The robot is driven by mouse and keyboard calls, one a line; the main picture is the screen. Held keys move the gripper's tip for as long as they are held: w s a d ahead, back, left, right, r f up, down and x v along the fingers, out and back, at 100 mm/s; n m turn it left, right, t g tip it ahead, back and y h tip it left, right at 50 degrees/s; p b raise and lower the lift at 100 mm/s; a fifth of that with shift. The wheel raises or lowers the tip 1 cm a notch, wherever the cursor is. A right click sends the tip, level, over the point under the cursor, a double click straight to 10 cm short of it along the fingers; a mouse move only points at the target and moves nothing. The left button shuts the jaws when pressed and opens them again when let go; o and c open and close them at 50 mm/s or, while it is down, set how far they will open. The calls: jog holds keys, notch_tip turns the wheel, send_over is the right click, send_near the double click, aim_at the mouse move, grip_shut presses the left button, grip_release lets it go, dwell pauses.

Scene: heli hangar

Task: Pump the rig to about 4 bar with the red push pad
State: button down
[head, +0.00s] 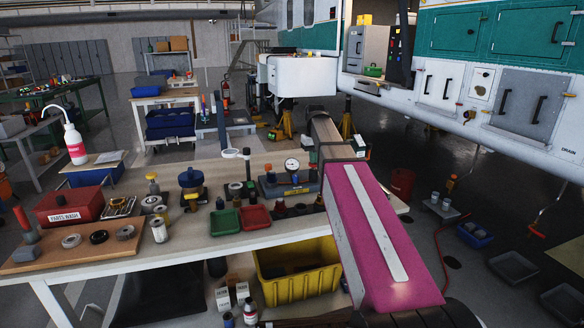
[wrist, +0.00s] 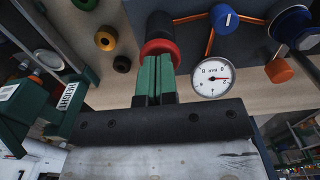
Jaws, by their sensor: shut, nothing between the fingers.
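In the wrist view my gripper (wrist: 155,58) is shut and empty, its two green fingers side by side. The fingertips overlap the red push pad (wrist: 172,50), a red ring around a dark round top. I cannot tell whether they touch it. The pressure gauge (wrist: 213,80) is just right of the fingers, white-faced with a red needle pointing to the picture's right. Its numbers are too small to read surely. In the head view the gauge (head: 292,164) stands on the blue-grey rig (head: 270,188) on the bench. My arm hides the gripper there.
In the wrist view a blue knob (wrist: 225,18), orange pipes and an orange cap (wrist: 279,70) lie beyond the gauge. In the head view a green tray (head: 225,222) and a red tray (head: 257,217) sit in front of the rig. A yellow crate (head: 300,285) is below the bench.

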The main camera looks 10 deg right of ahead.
jog(key=shift+f, duration=0.6)
jog(key=shift+r, duration=1.85)
jog(key=shift+f, duration=1.85)
jog(key=shift+r, duration=0.15)
jog(key=shift+r, duration=1.7)
jog(key=shift+f, duration=1.5)
jog(key=shift+r, duration=1.5)
